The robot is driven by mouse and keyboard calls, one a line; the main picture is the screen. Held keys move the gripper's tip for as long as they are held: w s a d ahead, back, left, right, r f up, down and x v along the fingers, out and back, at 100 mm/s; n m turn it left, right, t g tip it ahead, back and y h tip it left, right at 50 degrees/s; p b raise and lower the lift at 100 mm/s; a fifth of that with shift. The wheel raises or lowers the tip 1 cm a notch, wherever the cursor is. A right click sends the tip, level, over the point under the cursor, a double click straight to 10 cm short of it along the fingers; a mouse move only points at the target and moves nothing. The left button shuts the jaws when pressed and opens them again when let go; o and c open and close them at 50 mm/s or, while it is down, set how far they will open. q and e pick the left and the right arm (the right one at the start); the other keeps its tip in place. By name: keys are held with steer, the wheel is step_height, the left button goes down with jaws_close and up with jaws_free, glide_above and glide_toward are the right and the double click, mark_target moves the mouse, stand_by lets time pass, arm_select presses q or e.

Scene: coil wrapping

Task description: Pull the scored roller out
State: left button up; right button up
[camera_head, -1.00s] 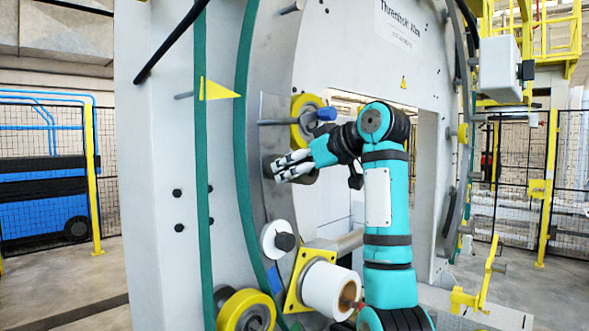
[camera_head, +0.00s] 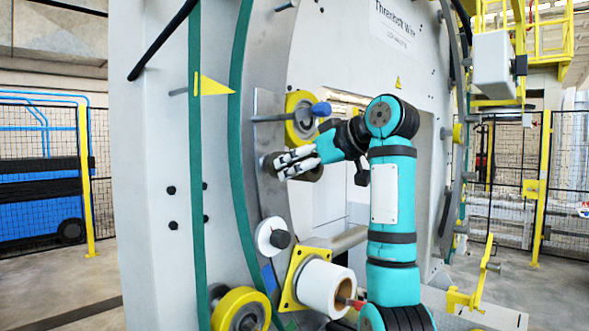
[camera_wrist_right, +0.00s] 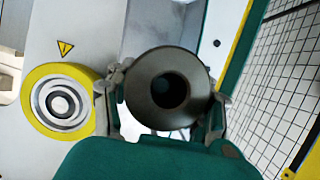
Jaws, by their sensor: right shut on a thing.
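The dark grey-brown roller (camera_head: 315,174) sticks out sideways from the steel plate on the machine's ring, below the yellow-rimmed roller. My right gripper (camera_head: 296,163) is shut around it, with its pale fingers across the roller's side. In the right wrist view the roller (camera_wrist_right: 152,88) faces the camera end-on, with a dark round bore, between the two fingers of the gripper (camera_wrist_right: 165,105). Any scoring on its surface is hidden or too small to tell. I cannot tell whether its back end still sits on its shaft. My left gripper is not in view.
The yellow-rimmed roller (camera_head: 301,104) with a blue-tipped pin (camera_head: 321,109) is close above my gripper. Below are a white disc (camera_head: 268,237), a white spool (camera_head: 324,287) on a yellow plate and a yellow wheel (camera_head: 241,311). A yellow flag (camera_head: 216,86) juts from the frame.

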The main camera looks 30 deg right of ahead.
mark_target(312, 174)
steer(key=shift+s+d+f+b, duration=0.1)
steer(key=shift+s+d+b, duration=0.35)
steer(key=shift+s, duration=0.6)
steer(key=shift+s+d+r+b, duration=0.1)
steer(key=shift+s+d+b, duration=0.15)
steer(key=shift+s+b, duration=0.6)
steer(key=shift+s+d+f+b, duration=0.1)
steer(key=shift+s+d+b, duration=0.2)
steer(key=shift+s, duration=1)
steer(key=shift+s+d, duration=0.2)
steer(key=shift+s, duration=0.65)
steer(key=shift+s+d+b, duration=0.3)
steer(key=shift+s+b, duration=0.15)
steer(key=shift+s, duration=0.35)
